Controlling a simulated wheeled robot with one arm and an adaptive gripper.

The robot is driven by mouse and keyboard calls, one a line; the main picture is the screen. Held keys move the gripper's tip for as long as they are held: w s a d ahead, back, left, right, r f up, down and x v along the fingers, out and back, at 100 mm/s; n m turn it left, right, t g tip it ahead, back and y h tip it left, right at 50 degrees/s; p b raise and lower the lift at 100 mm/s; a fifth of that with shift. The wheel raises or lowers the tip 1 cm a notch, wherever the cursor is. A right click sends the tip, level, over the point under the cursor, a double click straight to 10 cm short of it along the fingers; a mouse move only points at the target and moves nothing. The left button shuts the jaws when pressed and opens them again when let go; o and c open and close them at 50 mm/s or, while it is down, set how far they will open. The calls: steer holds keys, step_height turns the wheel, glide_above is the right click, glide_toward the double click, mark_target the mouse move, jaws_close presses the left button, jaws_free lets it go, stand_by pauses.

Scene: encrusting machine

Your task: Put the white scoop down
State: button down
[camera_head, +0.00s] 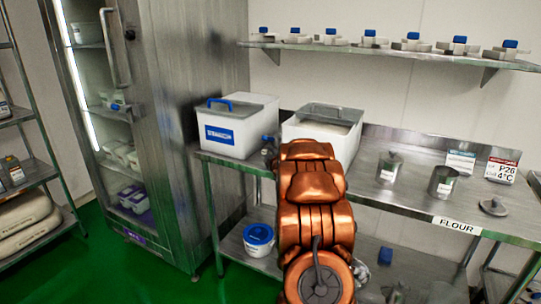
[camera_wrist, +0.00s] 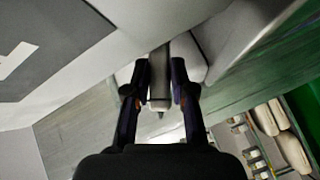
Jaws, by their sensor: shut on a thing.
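In the wrist view my gripper (camera_wrist: 160,70) has its two dark fingers closed on a grey, rounded handle-like piece (camera_wrist: 159,92). I take this to be the handle of the white scoop; a pale part shows behind the fingertips, and the scoop's full shape is hidden. In the head view my copper-coloured arm reaches to the worktable (camera_head: 225,163) between two white bins and hides most of the gripper and the scoop. I cannot tell whether the scoop touches the table or a bin.
A lidded white bin (camera_head: 212,137) stands left, and a white bin (camera_head: 345,137) with pale contents stands right. Metal pots (camera_head: 388,168) and a loose lid (camera_head: 493,207) are farther right. A wall shelf (camera_head: 400,52) hangs above. A fridge (camera_head: 205,80) stands left.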

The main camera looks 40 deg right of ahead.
steer(key=c, duration=1)
jaws_free()
steer(key=shift+b+v, duration=0.6)
steer(key=shift+v, duration=5.4)
steer(key=s+a+f+m+g+y, duration=0.2)
steer(key=s+a+g, duration=0.15)
steer(key=a, duration=0.55)
steer(key=s+a+f+m+g+y, duration=0.1)
steer(key=s+a+f+m+g, duration=0.2)
steer(key=a, duration=0.7)
steer(key=s+a+f+m+g+y, duration=0.1)
steer(key=s+a+g+y, duration=0.15)
steer(key=s+a, duration=0.45)
steer(key=s+a+g+y, duration=0.1)
steer(key=s+a+g, duration=0.1)
steer(key=s+a, duration=0.5)
steer(key=s+a+g, duration=0.3)
steer(key=s+a, duration=0.3)
steer(key=s, duration=0.1)
steer(key=s+a+f+g+y, duration=0.1)
steer(key=s+a+g, duration=0.1)
steer(key=s+a, duration=0.5)
steer(key=shift+s+a+m+y, duration=0.3)
steer(key=shift+s+m+y, duration=0.1)
steer(key=shift+s, duration=0.2)
